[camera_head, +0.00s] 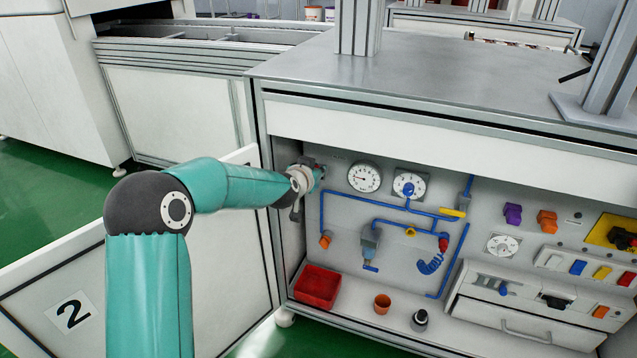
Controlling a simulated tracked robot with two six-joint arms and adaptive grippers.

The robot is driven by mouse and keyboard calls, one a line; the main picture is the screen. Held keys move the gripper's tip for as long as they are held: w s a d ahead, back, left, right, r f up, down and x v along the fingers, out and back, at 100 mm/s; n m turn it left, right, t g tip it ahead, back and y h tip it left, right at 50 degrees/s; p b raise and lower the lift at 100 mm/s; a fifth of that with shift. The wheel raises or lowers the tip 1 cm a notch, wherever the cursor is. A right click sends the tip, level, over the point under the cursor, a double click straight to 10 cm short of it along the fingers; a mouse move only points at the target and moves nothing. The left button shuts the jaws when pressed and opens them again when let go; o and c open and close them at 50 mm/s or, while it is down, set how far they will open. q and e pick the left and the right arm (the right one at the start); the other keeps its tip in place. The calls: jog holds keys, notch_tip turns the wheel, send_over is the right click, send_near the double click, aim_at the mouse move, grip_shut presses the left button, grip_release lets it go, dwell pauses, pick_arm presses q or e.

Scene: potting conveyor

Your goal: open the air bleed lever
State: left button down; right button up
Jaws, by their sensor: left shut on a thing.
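My left arm reaches in from the left to the upper left of the recessed control panel (345,240). My left gripper (314,174) is there, small and partly hidden by its own wrist. It is shut on a small part at the panel, which I take to be the air bleed lever; the part is mostly covered, so its angle cannot be told. A bit of blue shows beside the fingertips. My right gripper is not in view.
Right of the gripper are a round gauge (364,177) and a dial (410,184), with blue pipes (376,203) and a yellow handle (453,213) below. The open door (235,255) is at left.

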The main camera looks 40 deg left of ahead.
pick_arm(q)
jog(key=shift+s+a+f+n+h+b, duration=0.15)
jog(key=shift+f+n+h+b, duration=0.15)
jog(key=shift+b, duration=0.35)
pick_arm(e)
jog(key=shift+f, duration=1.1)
pick_arm(q)
jog(key=c, duration=1.3)
grip_release()
jog(key=shift+r, duration=0.1)
jog(key=shift+o, duration=0.8)
jog(key=shift+r, duration=0.1)
jog(key=v, duration=1.1)
jog(key=shift+s+r, duration=0.15)
jog(key=shift+s, duration=0.2)
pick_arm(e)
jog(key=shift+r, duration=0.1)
